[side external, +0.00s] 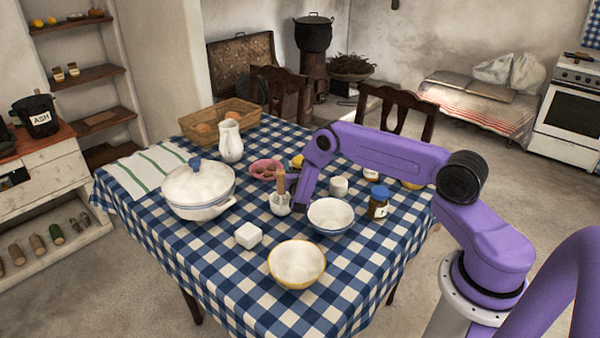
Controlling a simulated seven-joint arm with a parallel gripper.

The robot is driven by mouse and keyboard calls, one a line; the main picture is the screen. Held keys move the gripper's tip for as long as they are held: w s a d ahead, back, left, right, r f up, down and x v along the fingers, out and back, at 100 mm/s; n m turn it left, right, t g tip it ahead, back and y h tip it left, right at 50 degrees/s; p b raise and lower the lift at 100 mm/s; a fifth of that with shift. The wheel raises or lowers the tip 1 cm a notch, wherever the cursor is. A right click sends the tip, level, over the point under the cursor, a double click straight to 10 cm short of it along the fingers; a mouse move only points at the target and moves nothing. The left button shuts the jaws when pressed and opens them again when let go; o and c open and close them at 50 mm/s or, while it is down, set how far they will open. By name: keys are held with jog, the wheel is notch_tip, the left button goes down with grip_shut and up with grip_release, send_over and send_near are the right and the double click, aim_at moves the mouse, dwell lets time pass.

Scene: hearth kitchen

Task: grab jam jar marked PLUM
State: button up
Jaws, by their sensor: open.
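A jar with a blue lid and dark brown contents (377,210) stands upright on the checked table (345,270), right of the white bowl with a blue rim (331,228). A pale label shows on its front, but its lettering is too small to read, so I cannot confirm PLUM. My gripper (300,207) points down over the table, left of that bowl and beside the mortar and pestle (279,204). It is open, and I see nothing held in it. It is apart from the jar, with the bowl between them in the picture.
A white cup (339,186) stands behind the bowl. A yellow-rimmed bowl (297,264), white block (248,235), lidded pot (198,190), pink bowl (266,170), pitcher (231,141) and basket (190,124) also occupy the table.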

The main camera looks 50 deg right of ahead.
jog(key=shift+x, duration=1.35)
jog(key=c, duration=1.4)
jog(key=shift+r, duration=0.1)
